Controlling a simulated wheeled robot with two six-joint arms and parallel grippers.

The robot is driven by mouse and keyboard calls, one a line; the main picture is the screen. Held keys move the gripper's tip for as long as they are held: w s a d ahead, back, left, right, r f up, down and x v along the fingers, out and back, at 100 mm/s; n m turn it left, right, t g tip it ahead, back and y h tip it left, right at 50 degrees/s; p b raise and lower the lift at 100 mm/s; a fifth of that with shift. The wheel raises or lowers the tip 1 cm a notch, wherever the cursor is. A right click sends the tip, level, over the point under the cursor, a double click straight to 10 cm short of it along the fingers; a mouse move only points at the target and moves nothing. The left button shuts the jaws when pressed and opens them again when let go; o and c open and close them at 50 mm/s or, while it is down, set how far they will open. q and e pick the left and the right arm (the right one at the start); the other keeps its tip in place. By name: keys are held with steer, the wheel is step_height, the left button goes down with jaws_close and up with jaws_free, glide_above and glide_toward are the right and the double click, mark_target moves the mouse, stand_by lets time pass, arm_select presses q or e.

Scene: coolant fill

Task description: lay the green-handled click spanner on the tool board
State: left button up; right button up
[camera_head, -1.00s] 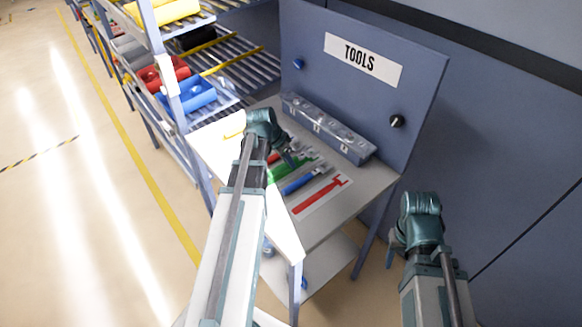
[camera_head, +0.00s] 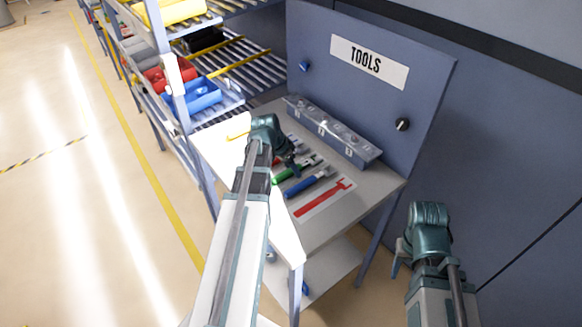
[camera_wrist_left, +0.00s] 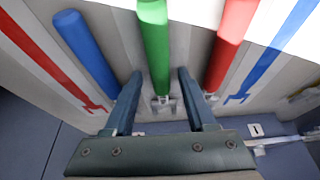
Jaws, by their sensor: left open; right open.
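The green-handled click spanner (camera_head: 284,176) lies on the grey tool board (camera_head: 350,209), between a blue-handled and a red-handled spanner. In the left wrist view its green handle (camera_wrist_left: 155,45) runs down between my left gripper's spread fingers, with its metal head below. My left gripper (camera_head: 291,164) is open over the spanners, a finger on either side of the green one with gaps visible; its fingers also show in the left wrist view (camera_wrist_left: 160,92). I cannot tell its exact height above the board. My right gripper (camera_head: 398,262) is open and empty, off the board's right side.
The blue-handled spanner (camera_wrist_left: 88,52) and red-handled spanner (camera_wrist_left: 232,42) lie close on either side. A bare red painted outline (camera_head: 322,200) is nearer the front. A long grey case (camera_head: 333,132) stands behind, before the TOOLS panel (camera_head: 425,90). A shelf with bins (camera_head: 200,96) stands left.

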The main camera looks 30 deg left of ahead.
arm_select(q)
steer(key=shift+r, duration=0.15)
steer(key=shift+s+a+r+p, duration=0.1)
steer(key=shift+s+r+p, duration=0.05)
steer(key=shift+r+p, duration=0.5)
steer(key=p+v, duration=1)
steer(key=shift+s+r, duration=0.15)
steer(key=shift+r, duration=0.15)
steer(key=s+d+g+y, duration=0.1)
steer(key=s+d, duration=0.3)
steer(key=d, duration=0.6)
steer(key=s+d+f+g+y, duration=0.1)
steer(key=s+d, duration=0.3)
steer(key=d, duration=0.7)
steer(key=s+d+g+y, duration=0.1)
steer(key=s+d, duration=0.3)
steer(key=d, duration=0.7)
steer(key=shift+s+f+n+g, duration=0.15)
steer(key=shift+f+n+g, duration=0.2)
steer(key=shift+g, duration=0.35)
